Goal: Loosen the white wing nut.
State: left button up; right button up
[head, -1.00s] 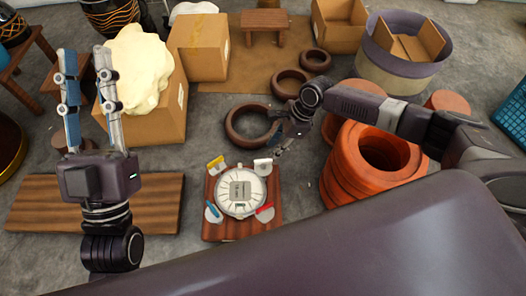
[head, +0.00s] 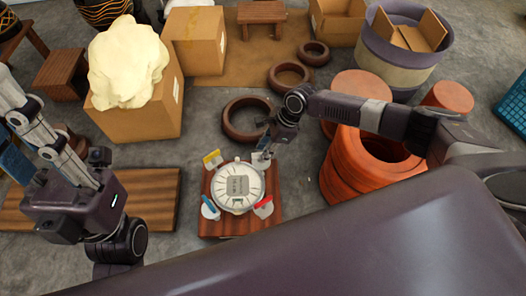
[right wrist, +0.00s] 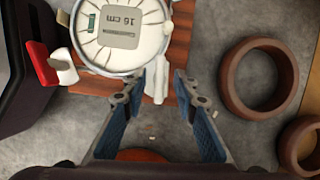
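A round, pale drum head (head: 237,187) marked "16 cm" lies on a wooden board (head: 240,226). Coloured wing nuts surround it: yellow (head: 212,159), blue (head: 210,208), red (head: 264,206) and white (head: 261,160). My right gripper (head: 265,147) is at the white one, partly covering it in the head view. In the right wrist view, the white wing nut (right wrist: 157,86) stands between the open fingertips of my right gripper (right wrist: 160,76), with gaps visible on both sides. My left gripper (head: 14,140) is at the left edge, its fingers apart and tips cut off.
Brown rings (head: 247,119) lie behind the board. Orange-red cylinders (head: 350,180) stand to its right, below my right arm. A cardboard box (head: 140,108) with a cream lump stands back left. A wooden plank (head: 155,205) lies left of the board.

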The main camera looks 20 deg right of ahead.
jog(key=shift+c, duration=0.7)
grip_shut()
